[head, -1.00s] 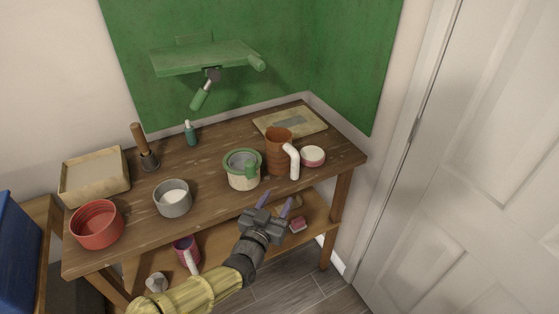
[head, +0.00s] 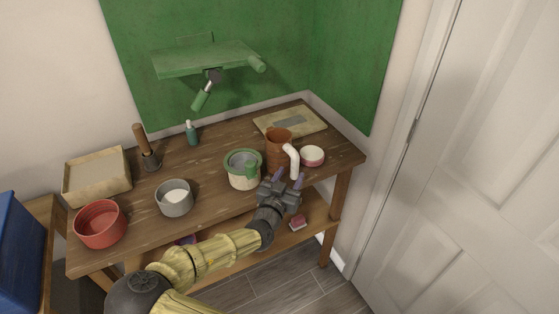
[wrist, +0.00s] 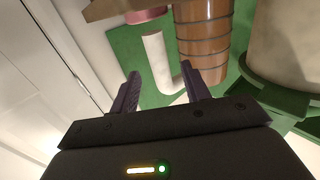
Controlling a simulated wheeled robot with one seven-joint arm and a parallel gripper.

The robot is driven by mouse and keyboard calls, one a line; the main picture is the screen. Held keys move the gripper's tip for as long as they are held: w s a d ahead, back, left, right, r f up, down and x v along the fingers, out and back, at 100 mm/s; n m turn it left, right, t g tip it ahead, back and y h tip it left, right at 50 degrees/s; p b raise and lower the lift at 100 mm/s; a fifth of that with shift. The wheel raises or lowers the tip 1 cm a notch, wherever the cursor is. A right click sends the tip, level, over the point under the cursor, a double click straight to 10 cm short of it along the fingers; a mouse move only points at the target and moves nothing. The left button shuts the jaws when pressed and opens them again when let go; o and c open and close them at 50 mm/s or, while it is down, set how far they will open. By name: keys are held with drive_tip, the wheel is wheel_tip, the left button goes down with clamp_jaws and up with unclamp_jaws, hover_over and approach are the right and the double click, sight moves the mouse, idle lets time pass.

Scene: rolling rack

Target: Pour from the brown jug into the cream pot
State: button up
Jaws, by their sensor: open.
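The brown jug (head: 276,148) stands on the wooden table, towards its right side, with its white handle (head: 293,160) facing the front. The cream pot (head: 241,181), with a green rim and green handle, stands just left of the jug. My gripper (head: 286,179) is open and empty, just in front of the jug's handle. In the wrist view, the white handle (wrist: 156,62) shows beyond and between the spread purple fingers (wrist: 161,88). The brown jug body (wrist: 205,45) is beyond the right finger, and the cream pot (wrist: 285,45) is at the right edge.
A white-and-pink round dish (head: 312,156) sits right of the jug. A grey pot (head: 174,198), red bowl (head: 99,224) and shallow box (head: 97,176) stand farther left. A flat board (head: 290,121) lies behind the jug. A white door (head: 475,150) is at the right.

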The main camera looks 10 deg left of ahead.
sight(293, 168)
drive_tip(key=x, duration=0.2)
drive_tip(key=p+x, duration=0.1)
drive_tip(key=x, duration=0.1)
drive_tip(key=shift+r, duration=0.35)
drive_tip(key=shift+w+d+f, duration=0.1)
drive_tip(key=shift+w+d, duration=0.05)
drive_tip(key=shift+w, duration=0.3)
clamp_jaws()
